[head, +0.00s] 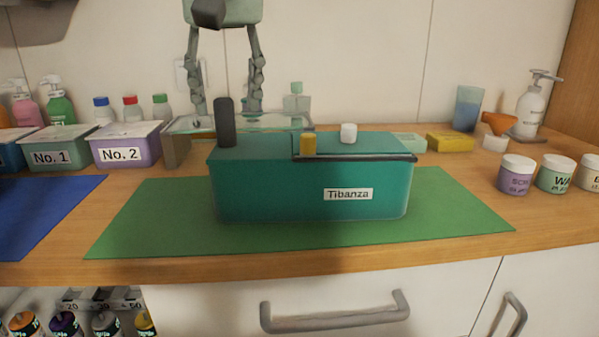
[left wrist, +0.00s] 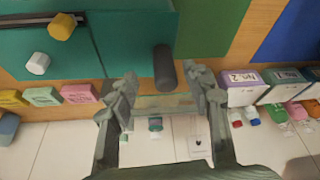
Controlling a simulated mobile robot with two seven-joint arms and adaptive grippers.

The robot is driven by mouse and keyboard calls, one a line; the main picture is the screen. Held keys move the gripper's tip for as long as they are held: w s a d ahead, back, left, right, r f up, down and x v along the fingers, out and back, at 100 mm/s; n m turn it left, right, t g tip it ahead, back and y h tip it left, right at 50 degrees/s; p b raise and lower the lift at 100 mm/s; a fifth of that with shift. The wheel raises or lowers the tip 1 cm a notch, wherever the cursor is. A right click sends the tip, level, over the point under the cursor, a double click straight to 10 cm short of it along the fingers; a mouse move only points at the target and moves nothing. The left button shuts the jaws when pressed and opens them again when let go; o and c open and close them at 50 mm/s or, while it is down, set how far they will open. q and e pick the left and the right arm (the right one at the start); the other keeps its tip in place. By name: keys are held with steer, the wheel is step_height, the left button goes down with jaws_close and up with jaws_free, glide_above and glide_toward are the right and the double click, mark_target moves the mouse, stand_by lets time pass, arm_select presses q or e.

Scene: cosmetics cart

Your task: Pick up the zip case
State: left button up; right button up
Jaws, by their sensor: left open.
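The zip case is a teal box labelled Tibanza (head: 270,195), standing on a green mat (head: 140,222). A dark zip strip runs along its upper right edge. A dark upright cylinder (head: 225,122), a yellow piece (head: 308,144) and a white knob (head: 348,132) show at its top. The case also fills the upper left of the left wrist view (left wrist: 120,40). My left gripper (head: 227,108) is open, fingers pointing down, behind the case's left part. In the left wrist view its fingertips (left wrist: 160,80) are near the cylinder, with no grasp visible. My right gripper is not in view.
Boxes No. 1 (head: 60,157) and No. 2 (head: 122,155) are at left. Several jars, including a purple one (head: 515,178), stand at right. The mat's front strip is clear.

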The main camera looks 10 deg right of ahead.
arm_select(q)
steer(key=x, duration=0.4)
steer(key=shift+w+a+f, duration=0.1)
steer(key=shift+w+a, duration=0.15)
steer(key=shift+a, duration=0.05)
steer(key=shift+c, duration=0.5)
jaws_close()
